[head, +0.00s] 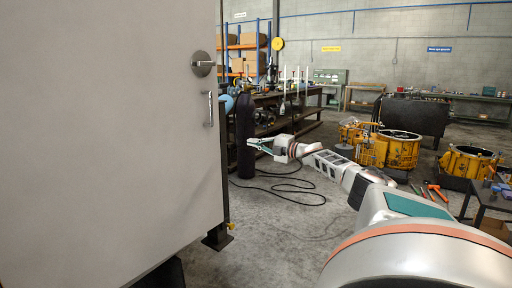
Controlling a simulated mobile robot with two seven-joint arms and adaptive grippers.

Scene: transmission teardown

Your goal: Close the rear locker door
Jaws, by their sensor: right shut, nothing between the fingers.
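A large grey locker door (110,140) fills the left side of the head view. A round metal latch (202,64) and a vertical pull handle (210,108) sit near its right edge. A dark frame edge shows along that right edge; whether the door stands ajar I cannot tell. My right arm reaches in from the lower right, and my right gripper (251,143) is shut and empty. In the picture it lies to the right of the door, beside a dark upright cylinder, not touching the door handle. My left gripper is not in view.
The dark cylinder (245,135) stands close to my right gripper. A black cable (290,188) lies on the floor. Yellow machine housings (402,150) stand at the right, with tools on the floor before them. A workbench (290,97) and shelving stand behind. Open floor lies centrally.

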